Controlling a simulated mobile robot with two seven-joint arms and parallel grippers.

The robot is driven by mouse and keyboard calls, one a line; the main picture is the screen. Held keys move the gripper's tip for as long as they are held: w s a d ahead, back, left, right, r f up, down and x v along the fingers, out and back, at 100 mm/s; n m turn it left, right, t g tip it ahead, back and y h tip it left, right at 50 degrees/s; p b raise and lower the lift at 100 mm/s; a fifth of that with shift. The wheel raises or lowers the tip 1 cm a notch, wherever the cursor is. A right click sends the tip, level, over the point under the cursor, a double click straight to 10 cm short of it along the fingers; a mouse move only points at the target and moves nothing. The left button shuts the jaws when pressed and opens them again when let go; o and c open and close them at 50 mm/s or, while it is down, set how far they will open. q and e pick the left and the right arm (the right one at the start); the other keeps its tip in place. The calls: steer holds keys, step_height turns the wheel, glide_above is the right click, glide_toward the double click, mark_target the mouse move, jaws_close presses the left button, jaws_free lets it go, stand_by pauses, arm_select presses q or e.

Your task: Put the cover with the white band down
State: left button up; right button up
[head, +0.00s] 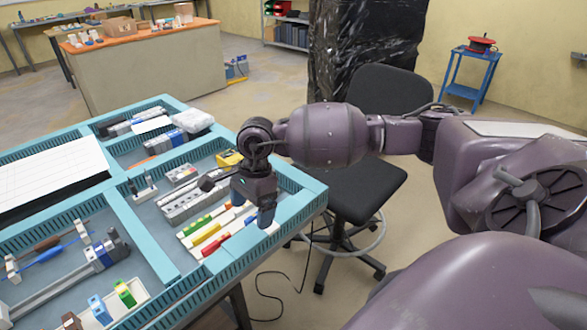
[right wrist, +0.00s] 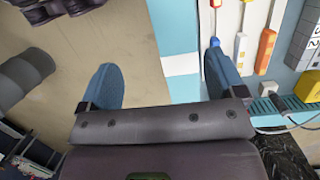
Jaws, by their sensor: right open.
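My right gripper (head: 253,204) points down over the right end of a tray compartment, near the tray's rim. In the right wrist view its two blue fingers (right wrist: 163,80) are wide apart with nothing between them; floor and part of the rim show beyond. Long white pieces with coloured parts lie side by side in that compartment: one green (head: 203,222), one yellow (head: 208,234), one red (head: 214,245). In the right wrist view an orange-ended piece (right wrist: 266,48) lies right of the fingers. I cannot tell which piece is the cover with the white band. My left gripper is out of view.
The turquoise tray rim (head: 310,190) runs along the compartment's right side. A grey multi-socket block (head: 185,205) lies behind the coloured pieces, with a yellow box (head: 229,158) farther back. A black chair (head: 372,190) stands close to the table's right edge.

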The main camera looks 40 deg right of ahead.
steer(key=s+a+f+m+t+y, duration=0.1)
steer(key=s+a+m+y, duration=0.2)
steer(key=a+m+y, duration=0.35)
steer(key=s+a+m+t+y, duration=0.1)
steer(key=s+a+m+y, duration=0.25)
steer(key=a+y, duration=0.5)
steer(key=d+f+m+t+h, duration=0.4)
steer(key=m+t, duration=0.4)
steer(key=m, duration=0.7)
steer(key=d+f+m+t+h, duration=0.35)
steer(key=m+t+h, duration=0.35)
steer(key=m, duration=0.7)
steer(key=s+d+f+m+g+h, duration=0.5)
steer(key=s+d+f+m+h, duration=0.1)
steer(key=s+f+m, duration=0.6)
steer(key=shift+d+f+m+h, duration=0.4)
steer(key=shift+d+m, duration=0.45)
steer(key=shift+m, duration=0.25)
